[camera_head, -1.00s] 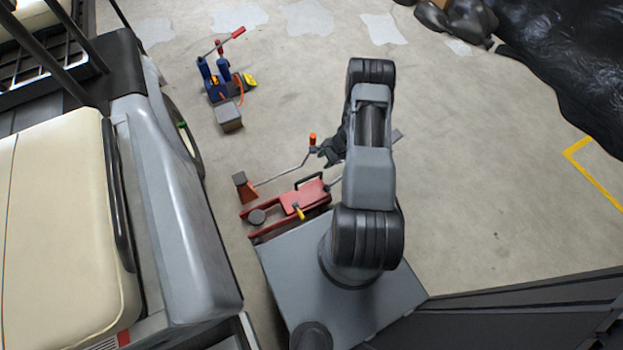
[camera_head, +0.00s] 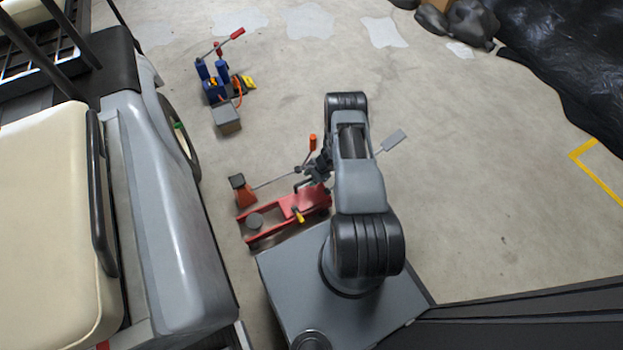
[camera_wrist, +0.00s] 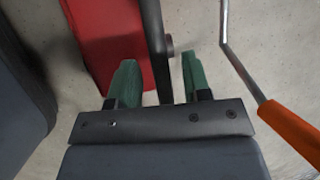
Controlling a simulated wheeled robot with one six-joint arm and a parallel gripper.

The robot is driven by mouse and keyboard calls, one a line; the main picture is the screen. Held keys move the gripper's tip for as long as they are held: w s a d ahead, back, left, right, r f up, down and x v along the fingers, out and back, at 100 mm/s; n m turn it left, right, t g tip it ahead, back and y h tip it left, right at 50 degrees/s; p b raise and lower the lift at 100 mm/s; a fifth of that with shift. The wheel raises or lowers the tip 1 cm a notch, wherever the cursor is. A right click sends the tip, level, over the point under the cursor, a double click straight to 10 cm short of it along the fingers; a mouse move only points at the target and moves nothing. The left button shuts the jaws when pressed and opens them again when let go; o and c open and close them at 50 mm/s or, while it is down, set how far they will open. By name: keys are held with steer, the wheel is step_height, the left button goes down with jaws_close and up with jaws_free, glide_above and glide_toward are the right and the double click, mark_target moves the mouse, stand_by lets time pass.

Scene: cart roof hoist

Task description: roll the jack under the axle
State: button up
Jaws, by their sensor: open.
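The red floor jack (camera_head: 272,223) lies low on the floor beside the cart, with a round dark saddle (camera_head: 255,220) at its left end and a yellow piece on its side. My gripper (camera_head: 318,172) is over the jack's right end. In the wrist view, the green fingers of my gripper (camera_wrist: 160,80) are apart. A dark bar (camera_wrist: 152,35), apparently the jack's carry handle, runs between them; I cannot tell whether either finger touches it. The red jack body (camera_wrist: 105,40) lies left of the bar. The cart's axle is hidden under its grey body (camera_head: 165,220).
A crank with an orange grip (camera_head: 313,142) lies close beside my gripper, near a rust-orange stand (camera_head: 242,191). A blue pump unit (camera_head: 214,88) and grey block (camera_head: 227,121) stand farther back. Open floor lies right. Black sheeting (camera_head: 570,60) covers the far right.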

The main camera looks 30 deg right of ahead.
steer(key=shift+c, duration=0.3)
jaws_close()
stand_by(0.4)
